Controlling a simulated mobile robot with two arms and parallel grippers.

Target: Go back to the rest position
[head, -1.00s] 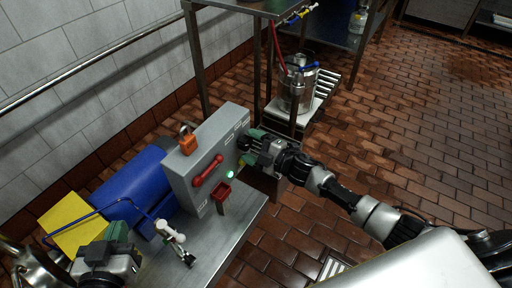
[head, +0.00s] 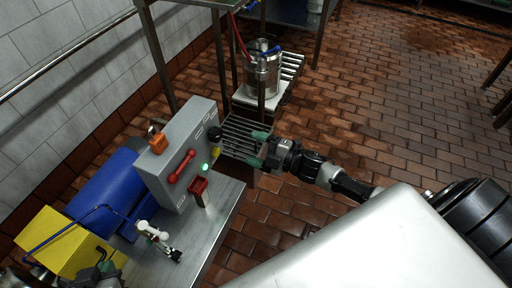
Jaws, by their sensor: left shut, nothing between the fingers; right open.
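My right gripper (head: 256,148) is open, with green fingertips, to the right of the grey control box (head: 165,165). It appears empty and apart from the box's black knob (head: 215,133). My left gripper (head: 106,266) is low at the left, shut, partly cut off by the bottom edge and close to the yellow box. The grey box carries a red lever handle (head: 181,166), a lit green lamp (head: 204,167), a yellow button (head: 216,153) and an orange padlock (head: 157,142).
A steel bench (head: 215,222) bears the box, a red holder (head: 198,187), a white-handled fitting (head: 150,231), a blue cylinder (head: 105,185) and a yellow box (head: 55,240). Behind stands a rack with a steel pot (head: 261,76). The tiled floor (head: 400,110) at the right is clear.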

